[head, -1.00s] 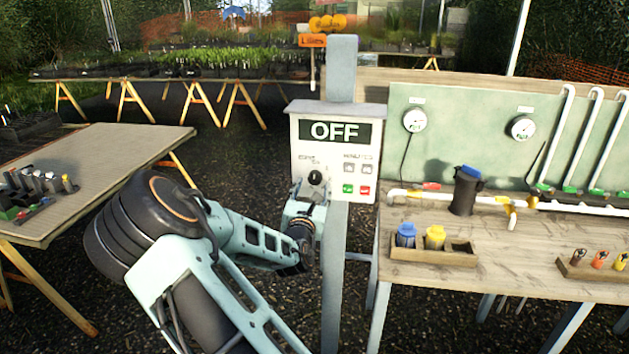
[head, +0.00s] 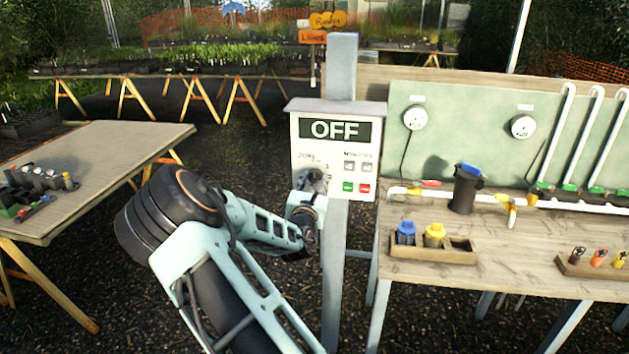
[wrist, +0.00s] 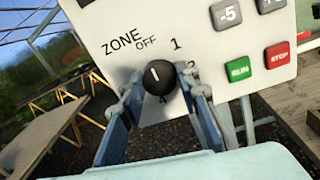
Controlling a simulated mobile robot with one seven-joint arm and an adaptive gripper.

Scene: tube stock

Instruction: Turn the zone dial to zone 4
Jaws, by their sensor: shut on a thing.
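The control box (head: 335,150) on the grey post shows OFF on its display (head: 335,129). Its zone dial (wrist: 159,79) is a round black knob with a white mark that points up toward the OFF label. The label 1 is at its upper right, and a 4 shows partly below it; the other labels are mostly hidden by the fingers. My gripper (wrist: 160,82) is shut on the dial, with one blue finger on each side. In the head view my gripper (head: 313,186) covers most of the dial.
Minute buttons and the green RUN (wrist: 238,69) and red STOP (wrist: 277,55) buttons sit right of the dial. A workbench (head: 500,262) with a dark jug (head: 466,192) stands to the right. Another table (head: 110,160) stands to the left.

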